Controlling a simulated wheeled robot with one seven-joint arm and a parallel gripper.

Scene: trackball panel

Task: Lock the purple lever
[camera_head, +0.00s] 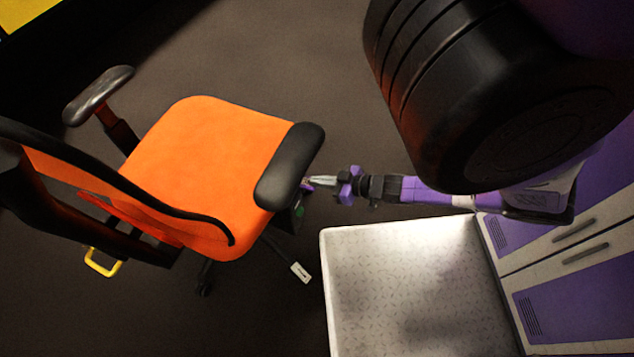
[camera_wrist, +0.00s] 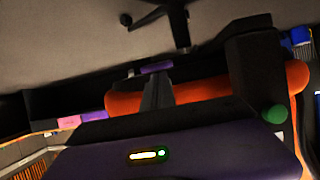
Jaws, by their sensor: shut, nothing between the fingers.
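The purple lever (camera_head: 307,184) shows as a small purple piece under the near armrest of the orange chair, just past my fingertips in the head view. In the wrist view the purple lever (camera_wrist: 155,68) lies across in front of the fingertips. I cannot tell whether they touch it or which position the lever is in. My gripper (camera_head: 314,181) is shut and empty, reaching left towards the chair's side. Its closed fingers (camera_wrist: 157,88) stand in the middle of the wrist view. The orange chair seat (camera_head: 205,165) is above and left of the lever in the head view.
A black armrest (camera_head: 290,166) overhangs the lever. A black block with a green knob (camera_wrist: 274,114) is close on the right in the wrist view. A white speckled table (camera_head: 400,285) and purple-fronted cabinets (camera_head: 570,300) stand right.

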